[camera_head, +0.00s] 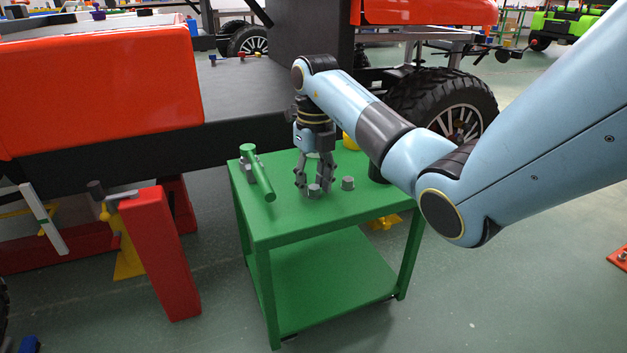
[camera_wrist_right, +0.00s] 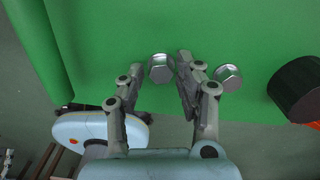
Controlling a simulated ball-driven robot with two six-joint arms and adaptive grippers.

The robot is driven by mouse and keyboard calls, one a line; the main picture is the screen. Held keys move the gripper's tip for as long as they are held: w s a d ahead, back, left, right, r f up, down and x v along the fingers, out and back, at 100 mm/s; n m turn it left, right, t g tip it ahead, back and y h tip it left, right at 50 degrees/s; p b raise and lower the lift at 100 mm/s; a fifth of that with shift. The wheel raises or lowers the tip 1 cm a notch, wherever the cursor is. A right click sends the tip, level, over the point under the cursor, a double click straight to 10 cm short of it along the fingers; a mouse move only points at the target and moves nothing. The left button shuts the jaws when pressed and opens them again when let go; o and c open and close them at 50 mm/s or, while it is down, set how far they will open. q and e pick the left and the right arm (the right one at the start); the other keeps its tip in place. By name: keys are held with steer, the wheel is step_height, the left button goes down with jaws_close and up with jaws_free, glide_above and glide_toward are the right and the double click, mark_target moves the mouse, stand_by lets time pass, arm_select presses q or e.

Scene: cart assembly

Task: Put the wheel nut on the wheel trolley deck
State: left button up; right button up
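The green wheel trolley's top deck (camera_head: 290,226) is in the middle of the head view. A grey wheel nut (camera_head: 314,191) sits on it, low between the fingertips of my right gripper (camera_head: 314,187). In the right wrist view this nut (camera_wrist_right: 161,68) lies between the two fingers (camera_wrist_right: 160,66), with a gap on each side. The gripper is open and points down. A second grey nut (camera_head: 347,183) sits on the deck just right of the gripper; it also shows outside the right finger in the wrist view (camera_wrist_right: 228,77). My left gripper is not in view.
A green tool (camera_head: 258,175) lies on the deck's left side, over a grey part. A black cylinder (camera_wrist_right: 298,90) stands right of the nuts, partly behind my arm in the head view. A red stand (camera_head: 158,255) and the vehicle's big wheel (camera_head: 450,105) are nearby. The front deck is clear.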

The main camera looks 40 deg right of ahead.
steer(key=shift+o, duration=1.1)
